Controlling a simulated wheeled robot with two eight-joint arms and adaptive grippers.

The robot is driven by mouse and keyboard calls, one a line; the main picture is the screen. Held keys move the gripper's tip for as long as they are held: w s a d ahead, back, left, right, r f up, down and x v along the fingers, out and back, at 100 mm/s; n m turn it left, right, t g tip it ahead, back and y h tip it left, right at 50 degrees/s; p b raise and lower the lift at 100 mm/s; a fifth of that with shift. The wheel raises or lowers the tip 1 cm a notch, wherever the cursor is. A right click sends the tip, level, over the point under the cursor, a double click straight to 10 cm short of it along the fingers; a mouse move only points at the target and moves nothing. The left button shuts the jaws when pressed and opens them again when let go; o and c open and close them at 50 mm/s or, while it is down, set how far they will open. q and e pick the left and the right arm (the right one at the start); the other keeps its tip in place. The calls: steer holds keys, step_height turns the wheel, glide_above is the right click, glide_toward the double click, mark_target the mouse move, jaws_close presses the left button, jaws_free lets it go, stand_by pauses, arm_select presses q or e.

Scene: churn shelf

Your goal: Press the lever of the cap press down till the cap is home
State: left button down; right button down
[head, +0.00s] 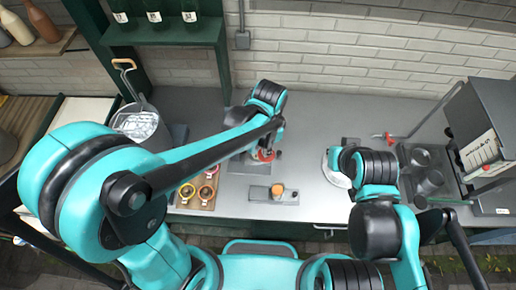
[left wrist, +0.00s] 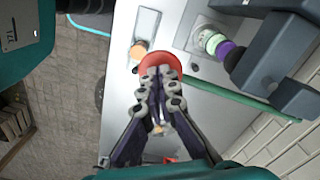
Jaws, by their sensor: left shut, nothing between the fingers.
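The cap press (left wrist: 265,50) shows in the left wrist view as a dark grey frame above a purple part and a pale green ring (left wrist: 207,37). Its lever is a green bar (left wrist: 235,100) running to a red knob (left wrist: 170,60). My left gripper (left wrist: 162,76) is shut and empty, its fingertips overlapping the knob's near side; whether they touch it I cannot tell. In the head view my left forearm hides most of the press, and the red knob (head: 268,155) shows by my left gripper (head: 262,149). Whether the cap is seated is unclear.
A grey plate (head: 260,194) with an orange-topped piece (head: 277,190) lies at the bench front. A wooden tray (head: 185,204) with several rings and a metal bucket (head: 140,122) stand left. A dark rack (head: 487,115) stands right. The bench between is partly clear.

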arm_select(q)
steer(key=shift+f, duration=0.3)
steer(key=shift+f+b, duration=0.8)
steer(key=shift+b, duration=0.05)
steer(key=shift+w+f+b, duration=0.1)
steer(key=shift+f+b, duration=0.35)
steer(key=shift+f, duration=0.05)
steer(key=shift+f+b, duration=0.3)
steer(key=shift+w+f+b, duration=0.25)
steer(key=shift+f+b, duration=0.55)
